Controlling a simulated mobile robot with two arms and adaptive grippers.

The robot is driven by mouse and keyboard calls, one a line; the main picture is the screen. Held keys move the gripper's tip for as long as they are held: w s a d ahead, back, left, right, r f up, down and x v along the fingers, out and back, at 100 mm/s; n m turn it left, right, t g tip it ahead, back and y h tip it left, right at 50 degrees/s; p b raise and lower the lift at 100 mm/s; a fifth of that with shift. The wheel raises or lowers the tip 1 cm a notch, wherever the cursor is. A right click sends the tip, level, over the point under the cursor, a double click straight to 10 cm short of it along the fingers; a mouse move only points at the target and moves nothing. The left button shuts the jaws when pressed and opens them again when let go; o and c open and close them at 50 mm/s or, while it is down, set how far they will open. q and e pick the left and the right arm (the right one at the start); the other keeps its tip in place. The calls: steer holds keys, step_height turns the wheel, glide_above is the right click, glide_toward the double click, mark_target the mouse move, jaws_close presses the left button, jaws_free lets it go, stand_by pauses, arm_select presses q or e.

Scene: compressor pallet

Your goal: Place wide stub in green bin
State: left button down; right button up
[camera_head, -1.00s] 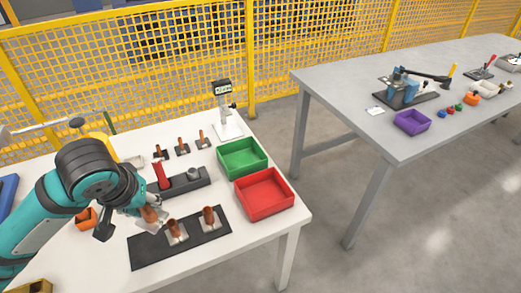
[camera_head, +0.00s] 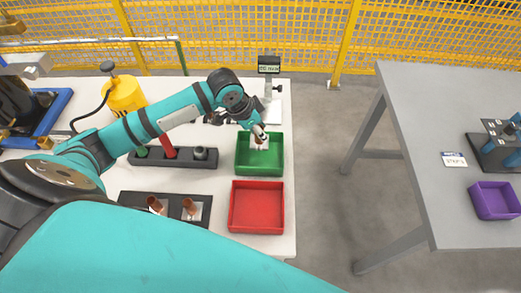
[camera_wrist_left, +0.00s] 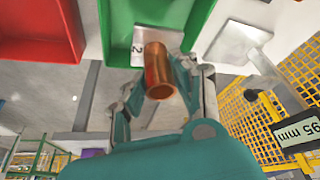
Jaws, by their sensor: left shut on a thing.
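My left gripper (camera_head: 261,134) is over the green bin (camera_head: 245,170), near its back edge. It is shut on a copper-coloured stub (camera_wrist_left: 157,72) with a pale plate marked 2, clear in the left wrist view between the fingers (camera_wrist_left: 158,88). The stub (camera_head: 261,143) shows small in the head view, within the bin's outline. I cannot tell whether its plate touches the bin floor. The green bin (camera_wrist_left: 117,30) fills the upper middle of the wrist view. My right gripper is not in view.
A red bin (camera_head: 257,208) stands directly in front of the green one. A black mat (camera_head: 170,222) holds two copper stubs. A dark holder (camera_head: 185,160) lies left of the green bin, and a display stand (camera_head: 268,80) rises behind it. Yellow fencing closes the back.

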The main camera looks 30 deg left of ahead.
mark_target(260, 140)
arm_select(q)
step_height(260, 140, down, 4)
steer(key=shift+f, duration=0.15)
steer(key=shift+w+d+f, duration=0.1)
steer(key=shift+f, duration=0.5)
step_height(260, 140, down, 3)
steer(key=shift+r, duration=0.1)
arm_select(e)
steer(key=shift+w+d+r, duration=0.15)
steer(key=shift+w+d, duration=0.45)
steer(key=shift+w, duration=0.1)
arm_select(q)
steer(key=c, duration=1)
jaws_free()
steer(key=shift+c, duration=0.2)
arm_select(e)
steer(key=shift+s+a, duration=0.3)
